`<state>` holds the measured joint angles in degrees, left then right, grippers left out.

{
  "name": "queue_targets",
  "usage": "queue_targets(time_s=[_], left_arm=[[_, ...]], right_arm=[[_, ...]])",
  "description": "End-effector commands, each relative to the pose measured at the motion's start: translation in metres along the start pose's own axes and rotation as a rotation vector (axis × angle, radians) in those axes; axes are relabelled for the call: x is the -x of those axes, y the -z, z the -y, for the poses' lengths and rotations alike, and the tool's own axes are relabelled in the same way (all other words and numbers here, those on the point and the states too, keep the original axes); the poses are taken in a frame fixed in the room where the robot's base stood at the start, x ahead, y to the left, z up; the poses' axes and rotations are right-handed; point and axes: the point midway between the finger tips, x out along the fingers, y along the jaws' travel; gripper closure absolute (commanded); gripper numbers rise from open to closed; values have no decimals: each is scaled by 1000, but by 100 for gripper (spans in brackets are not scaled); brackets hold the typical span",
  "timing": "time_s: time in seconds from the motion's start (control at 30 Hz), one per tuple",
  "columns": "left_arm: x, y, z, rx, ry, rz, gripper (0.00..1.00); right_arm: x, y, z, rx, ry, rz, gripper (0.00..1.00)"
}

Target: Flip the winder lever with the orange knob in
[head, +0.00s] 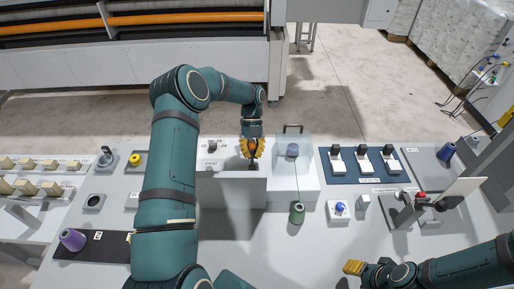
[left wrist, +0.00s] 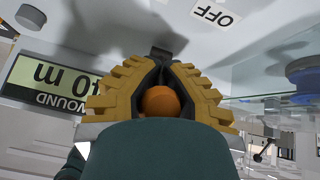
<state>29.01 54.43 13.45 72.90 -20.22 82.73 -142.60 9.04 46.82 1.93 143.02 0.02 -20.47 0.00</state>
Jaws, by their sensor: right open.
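The winder lever's orange knob (left wrist: 160,101) shows in the left wrist view between the yellow, ribbed fingers of my left gripper (left wrist: 160,75). The dark finger pads lie close on both sides of the knob, and the gripper looks shut on it. The lever's shaft is mostly hidden by the fingers and my wrist. In the head view my left gripper (head: 250,150) reaches down at the winder's grey housing (head: 230,190), and the knob is hard to make out there. My right gripper (head: 355,268) is open at the bottom right, above the table and away from the winder.
A clear cover (head: 307,158) with a blue bobbin (head: 292,150) stands just right of the lever. A green thread runs from it to a green cone (head: 297,213). An OFF label (left wrist: 216,14) and an upside-down display (left wrist: 50,77) flank the lever. A blue switch panel (head: 365,177) lies further right.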

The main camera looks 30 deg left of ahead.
Motion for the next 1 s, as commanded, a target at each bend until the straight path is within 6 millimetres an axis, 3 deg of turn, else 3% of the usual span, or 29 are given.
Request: queue_targets(time_s=[0.47,0.6,1.0], left_arm=[[0,1,-2,1,3,-2,100],[0,1,-3,1,2,-3,60],[5,2,-2,0,1,-6,60]], right_arm=[[0,0,0,0,0,0,53],[0,0,0,0,0,0,53],[0,0,0,0,0,0,53]])
